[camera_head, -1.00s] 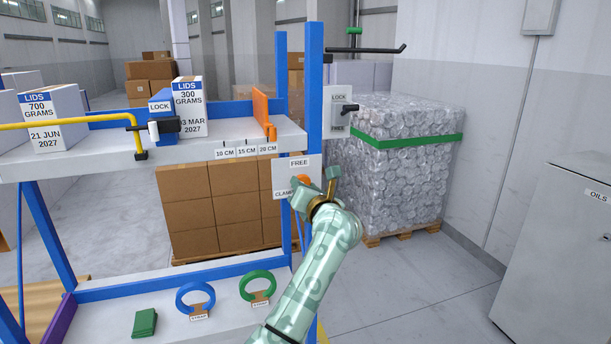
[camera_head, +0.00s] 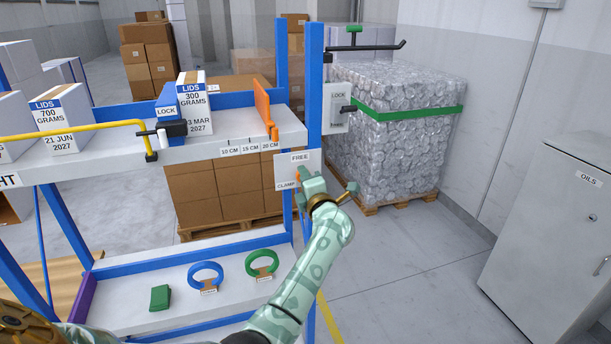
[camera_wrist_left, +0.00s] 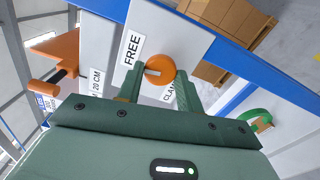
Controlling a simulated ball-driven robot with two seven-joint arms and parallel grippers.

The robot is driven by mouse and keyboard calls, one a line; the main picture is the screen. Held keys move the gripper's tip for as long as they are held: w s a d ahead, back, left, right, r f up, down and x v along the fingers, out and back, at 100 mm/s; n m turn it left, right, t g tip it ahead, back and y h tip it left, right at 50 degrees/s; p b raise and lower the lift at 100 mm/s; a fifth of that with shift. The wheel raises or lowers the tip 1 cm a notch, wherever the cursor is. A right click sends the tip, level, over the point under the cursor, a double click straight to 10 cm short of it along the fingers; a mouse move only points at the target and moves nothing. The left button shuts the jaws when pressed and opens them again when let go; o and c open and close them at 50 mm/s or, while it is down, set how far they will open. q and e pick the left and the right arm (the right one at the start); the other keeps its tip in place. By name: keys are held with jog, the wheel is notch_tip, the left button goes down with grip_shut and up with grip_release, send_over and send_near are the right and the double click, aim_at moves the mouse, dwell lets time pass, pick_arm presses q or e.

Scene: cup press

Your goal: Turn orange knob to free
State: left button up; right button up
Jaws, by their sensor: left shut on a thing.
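The orange knob (camera_wrist_left: 158,76) sits on a white panel (camera_wrist_left: 182,35) with FREE and CLAMP labels. In the left wrist view its pale mark points left, toward the side with the FREE label (camera_wrist_left: 132,50). My left gripper (camera_wrist_left: 160,88) has a finger on each side of the knob and is shut on it. In the head view the left gripper (camera_head: 328,187) is at the panel (camera_head: 283,172) on the rack post and hides most of the knob. My right gripper is not in view.
An orange plate (camera_head: 263,105) stands on the upper shelf (camera_head: 210,142). Blue (camera_head: 206,268) and green (camera_head: 262,258) rings lie on the lower shelf. A wrapped pallet (camera_head: 400,135) stands behind.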

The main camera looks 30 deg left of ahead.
pick_arm(q)
jog(key=shift+m, duration=1)
jog(key=o, duration=1)
